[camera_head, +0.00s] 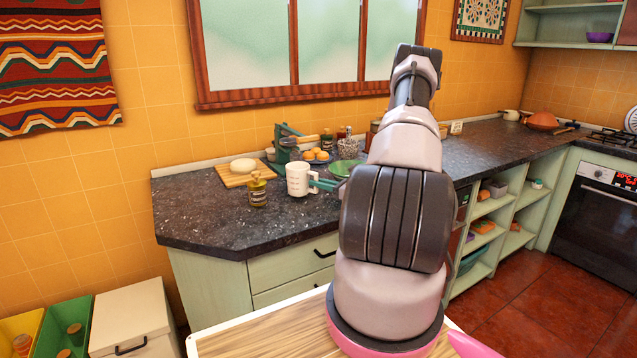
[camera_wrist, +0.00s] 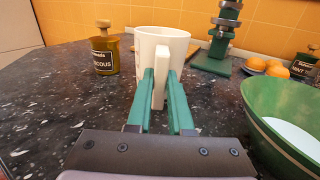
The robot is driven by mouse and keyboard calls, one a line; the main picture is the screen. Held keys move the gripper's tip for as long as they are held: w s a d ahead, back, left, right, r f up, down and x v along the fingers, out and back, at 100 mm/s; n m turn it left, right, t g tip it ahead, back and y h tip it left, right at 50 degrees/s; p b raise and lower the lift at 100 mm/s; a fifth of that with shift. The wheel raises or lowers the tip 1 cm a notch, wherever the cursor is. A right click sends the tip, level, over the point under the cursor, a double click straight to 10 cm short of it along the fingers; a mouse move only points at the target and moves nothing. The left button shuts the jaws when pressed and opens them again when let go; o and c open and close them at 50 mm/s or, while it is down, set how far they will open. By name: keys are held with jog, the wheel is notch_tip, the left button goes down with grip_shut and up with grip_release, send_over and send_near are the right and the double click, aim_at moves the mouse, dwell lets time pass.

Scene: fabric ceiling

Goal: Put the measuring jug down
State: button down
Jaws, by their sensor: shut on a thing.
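The white measuring jug (camera_head: 298,179) is upright over the dark speckled countertop (camera_head: 215,222), near its left end. It also fills the upper middle of the wrist view (camera_wrist: 160,45). My gripper (camera_head: 316,182) comes in from the right, and its green fingers (camera_wrist: 160,84) are shut on the jug's handle, one on each side. The jug's base is at or very close to the counter surface; I cannot tell whether it touches. The fingers hide part of the jug's lower side in the wrist view.
A labelled jar with a cork stopper (camera_head: 257,192) stands left of the jug. Behind are a board with dough (camera_head: 236,180), a green device (camera_head: 284,147) and a plate of oranges (camera_head: 317,155). A green bowl (camera_wrist: 285,115) is close on the right. The counter's front left is clear.

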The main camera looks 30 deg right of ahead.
jog(key=shift+f, duration=0.4)
dwell(0.3)
jog(key=c, duration=0.7)
grip_release()
jog(key=shift+c, duration=0.2)
jog(key=shift+d, duration=0.1)
jog(key=v, duration=1)
jog(key=shift+s+d+f, duration=0.1)
jog(key=shift+s+d, duration=0.05)
jog(key=shift+s, duration=0.2)
